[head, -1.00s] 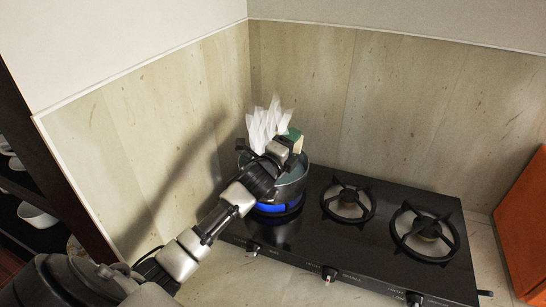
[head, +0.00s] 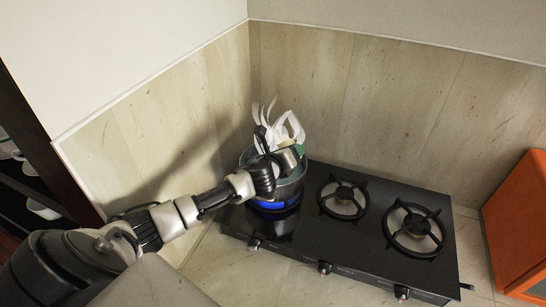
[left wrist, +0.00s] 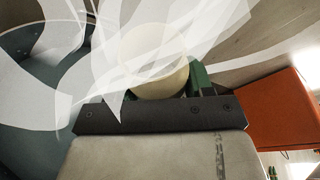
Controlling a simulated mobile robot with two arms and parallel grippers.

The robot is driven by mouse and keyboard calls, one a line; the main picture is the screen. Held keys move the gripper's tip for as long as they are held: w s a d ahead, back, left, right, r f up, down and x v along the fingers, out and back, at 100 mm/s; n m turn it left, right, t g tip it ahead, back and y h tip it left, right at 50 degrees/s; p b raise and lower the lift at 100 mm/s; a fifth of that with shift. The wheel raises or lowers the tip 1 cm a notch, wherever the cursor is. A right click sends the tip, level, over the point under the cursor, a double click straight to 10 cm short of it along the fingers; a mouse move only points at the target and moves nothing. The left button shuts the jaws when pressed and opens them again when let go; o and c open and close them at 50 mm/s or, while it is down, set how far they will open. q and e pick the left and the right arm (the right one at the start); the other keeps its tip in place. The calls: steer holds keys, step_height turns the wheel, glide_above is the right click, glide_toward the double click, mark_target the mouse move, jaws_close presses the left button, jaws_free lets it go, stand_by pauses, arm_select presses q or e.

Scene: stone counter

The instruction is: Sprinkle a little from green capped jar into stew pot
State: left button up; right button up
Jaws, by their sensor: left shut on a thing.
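The stew pot (head: 291,189) stands on the left burner over a blue flame. Its inside shows at the left of the left wrist view (left wrist: 22,85). My left gripper (head: 288,152) is over the pot, shut on the green capped jar. The jar (left wrist: 155,72) looks cream coloured, with a green part (left wrist: 200,76) at its right. In the head view only a bit of its green (head: 301,150) shows beside the gripper. The jar looks tilted; its opening and any falling grains cannot be made out. My right gripper is in neither view.
White steam-like wisps (head: 291,124) rise over the pot and cover part of the wrist view. The black gas stove (head: 375,252) has two free burners at right. An orange object (head: 518,225) stands at the far right. Walls close off the back and left.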

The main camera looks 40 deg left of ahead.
arm_select(q)
steer(key=shift+w+d+f+m+g+y, duration=0.35)
steer(key=shift+d+m, duration=0.15)
steer(key=shift+m, duration=0.2)
steer(key=shift+w+d+r+m+g+y, duration=0.25)
steer(key=shift+w+d+r+m+g, duration=0.1)
steer(key=shift+d+r+m, duration=0.2)
steer(key=shift+w+d+f+m+y, duration=0.15)
steer(key=shift+d+f+m+y, duration=0.25)
steer(key=shift+m, duration=0.35)
steer(key=shift+m+g+y, duration=0.3)
steer(key=shift+m+g, duration=0.3)
steer(key=shift+m, duration=0.1)
steer(key=shift+w+d+r, duration=0.1)
steer(key=shift+d+r, duration=0.1)
steer(key=shift+r, duration=1.25)
steer(key=shift+w+d+r, duration=0.1)
steer(key=shift+d+r, duration=0.1)
steer(key=shift+r, duration=1.2)
